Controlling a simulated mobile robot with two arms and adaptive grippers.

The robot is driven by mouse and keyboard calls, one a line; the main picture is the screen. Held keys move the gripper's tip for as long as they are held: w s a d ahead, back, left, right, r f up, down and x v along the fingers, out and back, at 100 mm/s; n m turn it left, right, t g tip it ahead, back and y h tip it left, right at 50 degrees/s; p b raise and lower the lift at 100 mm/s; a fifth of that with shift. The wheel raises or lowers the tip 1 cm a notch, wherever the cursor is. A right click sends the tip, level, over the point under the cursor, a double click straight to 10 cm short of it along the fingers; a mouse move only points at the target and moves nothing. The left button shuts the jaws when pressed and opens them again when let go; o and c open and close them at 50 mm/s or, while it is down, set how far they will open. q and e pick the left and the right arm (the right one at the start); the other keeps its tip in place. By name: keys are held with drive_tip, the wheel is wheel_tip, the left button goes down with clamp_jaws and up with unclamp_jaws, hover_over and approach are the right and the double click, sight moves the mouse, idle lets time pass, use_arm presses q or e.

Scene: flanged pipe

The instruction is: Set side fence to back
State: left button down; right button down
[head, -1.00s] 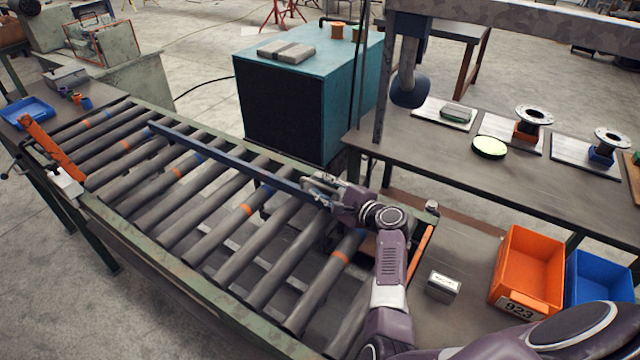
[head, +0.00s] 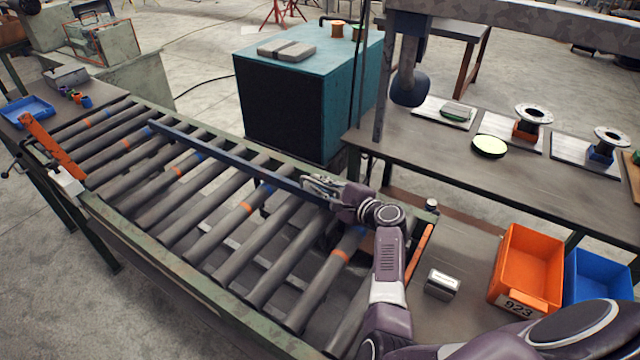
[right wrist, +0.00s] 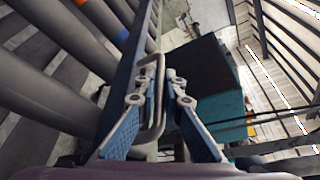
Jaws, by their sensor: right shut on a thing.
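The side fence is a long blue bar (head: 230,161) lying lengthwise over the rollers, close to the conveyor's far rail. My right gripper (head: 316,184) is at the fence's near right end, shut on its metal handle. In the right wrist view the grey looped handle (right wrist: 150,105) passes between the fingers of the gripper (right wrist: 163,92), and the blue fence (right wrist: 133,68) runs away beside it. My left gripper is not in view.
The roller conveyor (head: 190,262) has an orange stop bar (head: 52,146) at its far left end. A teal cabinet (head: 350,75) stands behind it.

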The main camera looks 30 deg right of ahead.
drive_tip(key=w+d+b, duration=0.1)
drive_tip(key=d+b, duration=0.1)
drive_tip(key=w+d+b, duration=0.1)
drive_tip(key=w+d, duration=0.1)
drive_tip(key=d, duration=0.1)
drive_tip(key=w+d+b, duration=0.1)
drive_tip(key=d+b, duration=0.1)
drive_tip(key=shift+w+d+f+b, duration=0.25)
drive_tip(key=shift+d+b, duration=0.1)
drive_tip(key=shift+d, duration=0.05)
drive_tip(key=shift+w+d+r, duration=0.15)
drive_tip(key=shift+d+r, duration=0.1)
drive_tip(key=shift+r, duration=0.05)
drive_tip(key=c, duration=2)
unclamp_jaws()
drive_tip(key=shift+c, duration=0.2)
